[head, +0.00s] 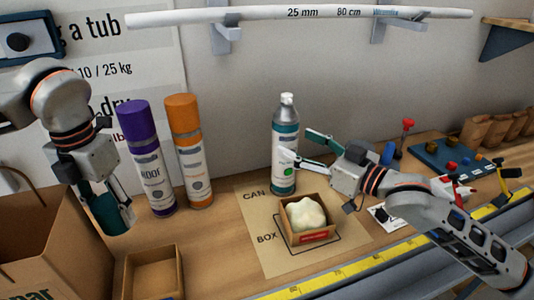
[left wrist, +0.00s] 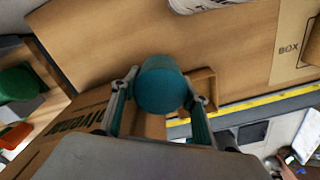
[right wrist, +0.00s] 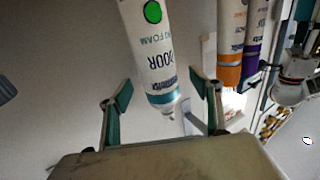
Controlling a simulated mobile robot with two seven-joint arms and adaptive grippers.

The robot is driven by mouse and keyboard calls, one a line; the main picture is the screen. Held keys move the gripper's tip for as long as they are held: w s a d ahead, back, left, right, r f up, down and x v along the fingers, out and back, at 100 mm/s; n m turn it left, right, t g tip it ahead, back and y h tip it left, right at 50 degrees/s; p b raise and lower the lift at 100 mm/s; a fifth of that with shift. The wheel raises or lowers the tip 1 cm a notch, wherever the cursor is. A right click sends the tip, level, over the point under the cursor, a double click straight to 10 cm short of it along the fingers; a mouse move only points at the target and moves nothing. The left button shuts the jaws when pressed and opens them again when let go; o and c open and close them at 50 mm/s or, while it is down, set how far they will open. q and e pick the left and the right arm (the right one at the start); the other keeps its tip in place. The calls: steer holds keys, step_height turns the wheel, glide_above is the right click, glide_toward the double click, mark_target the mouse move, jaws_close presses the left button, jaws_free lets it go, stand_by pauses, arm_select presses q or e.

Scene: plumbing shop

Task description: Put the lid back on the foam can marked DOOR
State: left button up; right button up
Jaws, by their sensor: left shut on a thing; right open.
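The foam can marked DOOR (head: 286,150) stands upright and lidless on the CAN spot of the mat. Its white body, teal band and label also show in the right wrist view (right wrist: 155,60). My left gripper (head: 114,212) is shut on a teal lid (head: 104,216), held at the left near the cardboard boxes. The lid shows between the fingers in the left wrist view (left wrist: 162,85). My right gripper (head: 305,150) is open at the right side of the can. In the right wrist view the can lies between the open fingers' directions; contact is not clear.
A purple-lidded can (head: 146,160) and an orange-lidded can (head: 188,150) stand between lid and DOOR can. A small box with a pale lump (head: 308,240) sits on the mat (head: 270,262). Cardboard boxes (head: 45,245) are at front left. A yellow ruler (head: 345,272) runs along the front edge.

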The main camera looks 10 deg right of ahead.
mark_target(286, 135)
stand_by(0.3)
steer(key=x, duration=0.5)
steer(key=shift+w+r, duration=0.1)
steer(key=shift+w, duration=0.1)
jaws_close()
steer(key=shift+d+r, duration=0.1)
steer(key=shift+r, duration=0.05)
